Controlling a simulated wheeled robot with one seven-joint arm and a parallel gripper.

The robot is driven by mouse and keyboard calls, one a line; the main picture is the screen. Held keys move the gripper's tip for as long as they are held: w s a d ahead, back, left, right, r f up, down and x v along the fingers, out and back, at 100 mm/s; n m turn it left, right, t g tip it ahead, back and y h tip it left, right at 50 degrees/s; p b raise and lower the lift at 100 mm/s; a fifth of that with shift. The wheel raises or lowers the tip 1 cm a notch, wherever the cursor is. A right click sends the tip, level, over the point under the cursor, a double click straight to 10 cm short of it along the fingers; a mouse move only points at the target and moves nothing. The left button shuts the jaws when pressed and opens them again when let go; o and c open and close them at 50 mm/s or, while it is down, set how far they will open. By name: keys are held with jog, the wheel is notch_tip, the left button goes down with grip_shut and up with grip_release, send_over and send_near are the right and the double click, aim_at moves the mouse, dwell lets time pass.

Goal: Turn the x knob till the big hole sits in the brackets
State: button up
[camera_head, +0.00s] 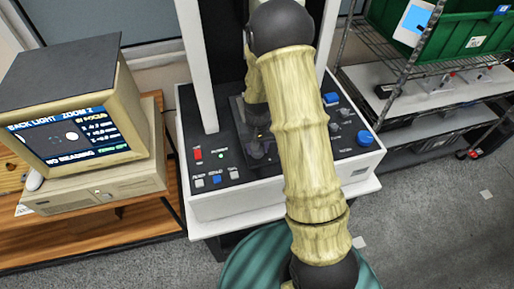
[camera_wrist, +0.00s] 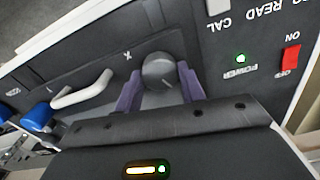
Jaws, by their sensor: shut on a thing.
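My gripper (camera_wrist: 160,82) has its two purple fingers on either side of a dark grey round knob (camera_wrist: 157,69) and is shut on it. An X label is printed beside this knob on the black panel, and a pale line marks its face.
The machine's panel has a red switch (camera_wrist: 291,58), a lit green power light (camera_wrist: 241,58), a white handle (camera_wrist: 82,91) and a blue knob (camera_wrist: 37,116). A wire rack with a green bin (camera_head: 455,35) stands at right.

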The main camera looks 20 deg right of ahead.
jog(key=m, duration=0.3)
jog(key=shift+w+m, duration=0.1)
jog(key=shift+m, duration=0.3)
jog(key=m, duration=0.4)
jog(key=shift+r+m+p, duration=0.1)
jog(key=shift+m+p, duration=0.2)
jog(key=m+p, duration=0.1)
jog(key=m, duration=0.3)
jog(key=shift+m+p, duration=0.85)
jog(key=shift+m, duration=1.05)
jog(key=o, duration=1)
